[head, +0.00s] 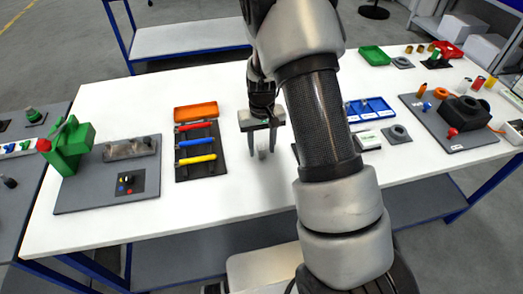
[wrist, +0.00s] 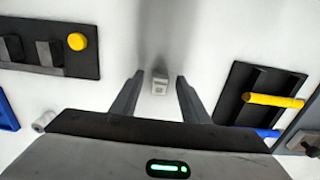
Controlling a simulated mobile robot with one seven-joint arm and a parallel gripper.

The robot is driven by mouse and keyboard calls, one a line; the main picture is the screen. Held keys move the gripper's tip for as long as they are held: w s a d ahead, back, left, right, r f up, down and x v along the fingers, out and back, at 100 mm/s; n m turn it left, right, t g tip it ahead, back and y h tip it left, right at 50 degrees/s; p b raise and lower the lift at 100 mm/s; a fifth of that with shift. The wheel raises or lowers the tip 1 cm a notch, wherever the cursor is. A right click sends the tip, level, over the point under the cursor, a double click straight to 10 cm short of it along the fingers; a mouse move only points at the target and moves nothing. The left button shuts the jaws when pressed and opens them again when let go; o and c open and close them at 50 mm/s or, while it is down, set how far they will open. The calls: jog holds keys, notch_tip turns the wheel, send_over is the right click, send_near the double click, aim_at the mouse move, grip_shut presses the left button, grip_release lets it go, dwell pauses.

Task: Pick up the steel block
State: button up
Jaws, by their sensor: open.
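The steel block (head: 262,154) is a small grey piece on the white table, right of the tool tray. In the wrist view the steel block (wrist: 160,82) shows between my two fingers, near their tips, with clear gaps on both sides. My gripper (head: 264,152) is open and points down over the block. Its fingers also show in the wrist view (wrist: 156,80), one on each side of the block. I cannot tell the exact height of the fingertips above the table.
A black tray with red, blue and yellow handles (head: 181,160) lies left of my gripper, with an orange bin (head: 196,112) behind it. A green fixture (head: 68,150) stands farther left. A blue tray (head: 372,108) lies to the right. White table is clear around the block.

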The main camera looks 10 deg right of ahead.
jog(key=shift+f, duration=0.5)
grip_shut()
